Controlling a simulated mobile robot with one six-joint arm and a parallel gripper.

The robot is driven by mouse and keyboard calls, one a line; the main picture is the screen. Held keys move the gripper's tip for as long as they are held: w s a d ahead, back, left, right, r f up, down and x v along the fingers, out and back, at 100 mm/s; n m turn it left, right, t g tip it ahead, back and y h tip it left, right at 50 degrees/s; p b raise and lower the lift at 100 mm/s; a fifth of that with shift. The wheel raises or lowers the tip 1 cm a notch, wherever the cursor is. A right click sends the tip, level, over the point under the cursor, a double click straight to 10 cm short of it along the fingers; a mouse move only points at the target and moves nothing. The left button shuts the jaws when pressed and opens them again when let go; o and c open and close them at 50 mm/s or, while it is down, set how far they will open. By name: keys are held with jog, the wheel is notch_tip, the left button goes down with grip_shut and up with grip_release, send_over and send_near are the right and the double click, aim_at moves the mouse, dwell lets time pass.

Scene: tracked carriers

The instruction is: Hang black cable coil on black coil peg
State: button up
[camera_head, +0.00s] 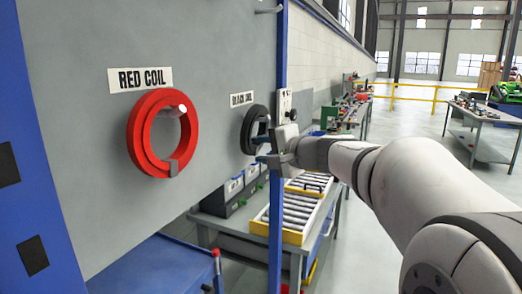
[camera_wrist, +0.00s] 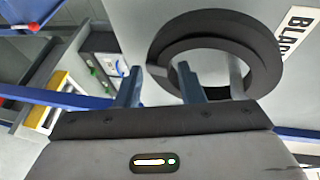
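The black cable coil (camera_wrist: 262,45) is a thick dark ring set against the grey board, below its label. It also shows in the head view (camera_head: 247,132), partly behind my gripper (camera_head: 268,147). A grey peg (camera_wrist: 237,76) shows inside the ring in the wrist view, and the coil appears to be around it. My gripper (camera_wrist: 160,88) is open, its two blue fingers apart. One finger is over the ring's opening and the other is outside it, with the coil's edge showing between them. I cannot tell whether either finger touches the coil.
A red coil (camera_head: 134,128) hangs on the grey board (camera_head: 215,60) to the left, under its own label. Below are dark bins (camera_head: 228,197) and a yellow-framed roller tray (camera_head: 262,222). A blue post (camera_head: 279,70) edges the board beside my gripper.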

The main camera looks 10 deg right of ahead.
jog(key=shift+o, duration=1.4)
